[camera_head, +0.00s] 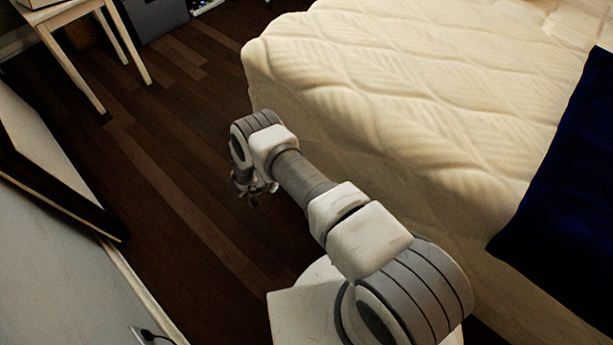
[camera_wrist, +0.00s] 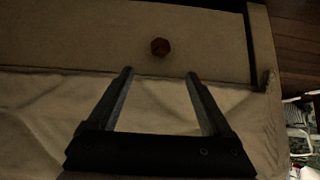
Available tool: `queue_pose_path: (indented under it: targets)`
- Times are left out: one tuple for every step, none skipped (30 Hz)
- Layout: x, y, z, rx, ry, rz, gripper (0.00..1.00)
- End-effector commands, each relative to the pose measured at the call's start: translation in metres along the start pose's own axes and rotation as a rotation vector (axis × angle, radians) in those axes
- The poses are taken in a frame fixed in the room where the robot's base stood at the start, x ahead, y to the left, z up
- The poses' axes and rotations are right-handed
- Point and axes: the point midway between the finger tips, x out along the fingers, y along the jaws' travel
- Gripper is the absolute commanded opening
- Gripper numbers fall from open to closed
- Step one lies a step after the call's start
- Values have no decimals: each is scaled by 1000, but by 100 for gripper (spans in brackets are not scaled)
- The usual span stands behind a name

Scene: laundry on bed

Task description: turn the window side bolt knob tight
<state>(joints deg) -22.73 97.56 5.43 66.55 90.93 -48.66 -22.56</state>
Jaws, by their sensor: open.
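A small dark red, many-sided knob (camera_wrist: 160,46) sits on a beige side panel (camera_wrist: 90,40) in the upper middle of the wrist view. It looks like the bolt knob. My gripper (camera_wrist: 159,73) is open and empty. Its two fingertips are apart and lie just below the knob in that picture, with the knob in line with the gap between them. They do not appear to touch it. In the head view my gripper (camera_head: 247,188) hangs beside the near left side of the bed (camera_head: 410,110); the knob is hidden there.
Dark wooden floor (camera_head: 165,190) lies free left of the bed. A wall with a dark-edged frame (camera_head: 60,185) and a plugged socket (camera_head: 147,334) is at left. A pale table (camera_head: 85,15) and a grey box (camera_head: 155,18) stand at the back. Navy cloth (camera_head: 565,200) covers the bed's right.

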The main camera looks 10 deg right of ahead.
Motion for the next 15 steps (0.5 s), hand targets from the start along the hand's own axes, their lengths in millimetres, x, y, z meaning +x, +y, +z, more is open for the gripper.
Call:
queue_pose_path:
  targets:
    - [12,1,2,2,0,1,84]
    - [18,1,3,2,0,0,84]
    - [28,1,3,1,0,1,84]
    - [35,1,3,2,1,1,84]
    - [41,1,3,2,1,1,84]
    - [50,1,4,1,0,0,84]
    - [57,0,4,1,0,0,84]
    - [64,0,3,3,0,-1,84]
    - [73,1,3,1,0,0,84]
    - [79,1,3,2,0,0,84]
    - [86,0,4,3,0,0,84]
    - [95,0,4,2,-1,-1,84]
    - [101,0,4,3,0,-1,84]
    - [108,0,3,2,0,-1,84]
    - [116,0,4,3,0,-1,84]
